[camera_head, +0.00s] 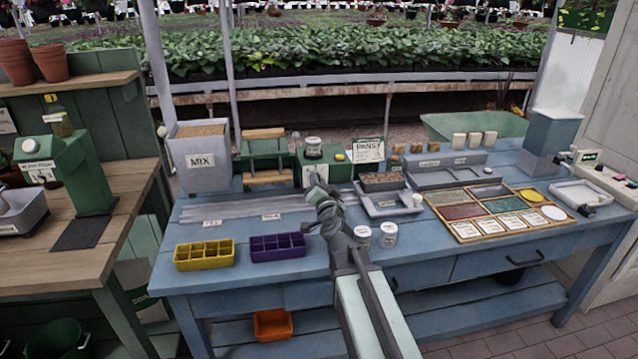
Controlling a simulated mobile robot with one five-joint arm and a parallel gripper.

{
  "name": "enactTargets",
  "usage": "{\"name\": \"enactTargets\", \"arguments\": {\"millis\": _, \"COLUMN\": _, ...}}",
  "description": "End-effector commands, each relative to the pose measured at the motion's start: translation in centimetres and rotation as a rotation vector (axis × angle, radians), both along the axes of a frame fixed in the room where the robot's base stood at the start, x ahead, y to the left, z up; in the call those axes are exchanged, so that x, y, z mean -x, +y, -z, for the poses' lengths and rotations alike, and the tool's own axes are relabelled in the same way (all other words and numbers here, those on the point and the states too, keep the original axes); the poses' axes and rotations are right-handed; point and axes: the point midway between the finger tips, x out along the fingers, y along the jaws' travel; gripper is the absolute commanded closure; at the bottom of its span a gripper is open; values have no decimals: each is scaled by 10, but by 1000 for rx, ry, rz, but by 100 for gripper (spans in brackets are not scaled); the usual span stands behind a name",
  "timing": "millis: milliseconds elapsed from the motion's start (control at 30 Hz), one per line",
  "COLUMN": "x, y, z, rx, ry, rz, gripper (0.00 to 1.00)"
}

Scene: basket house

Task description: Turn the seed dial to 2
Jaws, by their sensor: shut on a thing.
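The green seeder box (343,171) stands at the back middle of the blue bench, with a jar of seeds (313,147) on top and a yellow button (340,157) on its upper right. A pale plate (307,177) shows on its front. My gripper (316,182) is at this front, shut on what appears to be the seed dial. The dial is mostly hidden by the gripper, and its numbers and pointer setting cannot be read. A card reading PANSY (368,150) stands at the right of the box.
Yellow (204,262) and purple (277,254) cell trays lie at the bench front left. Two white jars (388,234) stand right of my arm. A MIX bin (203,174) is at back left. A grey tray (407,208) and framed label board (463,233) lie to the right.

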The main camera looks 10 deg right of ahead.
Motion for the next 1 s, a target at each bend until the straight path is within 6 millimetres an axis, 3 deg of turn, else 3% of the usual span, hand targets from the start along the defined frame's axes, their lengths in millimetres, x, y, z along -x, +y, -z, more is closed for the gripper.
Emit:
{"name": "enactTargets", "arguments": {"millis": 633, "x": 0, "y": 0, "z": -1, "rx": -58, "ry": -2, "rz": 3, "gripper": 100}}
{"name": "enactTargets", "arguments": {"millis": 667, "x": 0, "y": 0, "z": -1, "rx": -58, "ry": -2, "rz": 3, "gripper": 73}}
{"name": "enactTargets", "arguments": {"millis": 733, "x": 0, "y": 0, "z": -1, "rx": -58, "ry": -2, "rz": 2, "gripper": 55}}
{"name": "enactTargets", "arguments": {"millis": 1000, "x": 0, "y": 1, "z": 0, "rx": -57, "ry": -1, "rz": 0, "gripper": 55}}
